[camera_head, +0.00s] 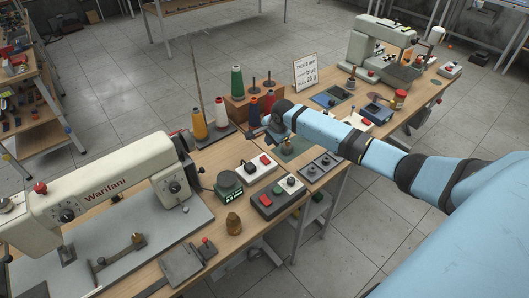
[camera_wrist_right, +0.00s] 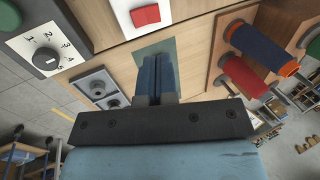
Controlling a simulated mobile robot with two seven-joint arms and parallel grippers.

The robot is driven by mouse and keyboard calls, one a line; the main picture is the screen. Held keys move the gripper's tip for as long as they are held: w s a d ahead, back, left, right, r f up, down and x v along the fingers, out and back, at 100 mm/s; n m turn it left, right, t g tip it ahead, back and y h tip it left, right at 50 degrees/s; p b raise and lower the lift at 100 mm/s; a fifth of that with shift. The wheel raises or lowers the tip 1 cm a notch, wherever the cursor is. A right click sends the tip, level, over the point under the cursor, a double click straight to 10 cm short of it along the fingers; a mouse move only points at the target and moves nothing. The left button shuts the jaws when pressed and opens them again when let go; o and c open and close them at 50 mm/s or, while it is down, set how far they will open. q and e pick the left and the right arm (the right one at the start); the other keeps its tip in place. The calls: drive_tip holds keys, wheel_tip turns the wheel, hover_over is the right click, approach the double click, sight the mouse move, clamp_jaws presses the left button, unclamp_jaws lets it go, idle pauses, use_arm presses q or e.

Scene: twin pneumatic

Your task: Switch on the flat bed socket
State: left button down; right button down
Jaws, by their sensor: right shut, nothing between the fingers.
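A white box with a red switch (camera_head: 258,168), which may be the flat bed socket, sits on the near table beside the cream Warifani machine (camera_head: 104,193); I cannot read a label on it. In the right wrist view a red switch on a white face (camera_wrist_right: 146,15) shows ahead of the fingertips. My right gripper (camera_head: 270,135) is above the table, right of and behind that box in the head view. Its blue fingers (camera_wrist_right: 157,62) are shut and empty, apart from the switch. My left gripper is out of view.
A dial box (camera_wrist_right: 45,50) and a grey two-knob panel (camera_wrist_right: 97,85) lie left of my fingers. Thread spools (camera_head: 236,88) stand behind. A second white box with a red part (camera_head: 359,123) and another sewing machine (camera_head: 376,48) are farther right.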

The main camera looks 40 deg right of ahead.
sight(266, 157)
drive_tip(key=x, duration=1)
drive_tip(key=shift+w+f+g, duration=0.15)
drive_tip(key=shift+w+g, duration=0.1)
drive_tip(key=shift+g, duration=0.15)
drive_tip(key=shift+d, duration=0.1)
drive_tip(key=shift+s+p, duration=0.55)
drive_tip(key=shift+p, duration=0.35)
drive_tip(key=shift+s+p, duration=0.3)
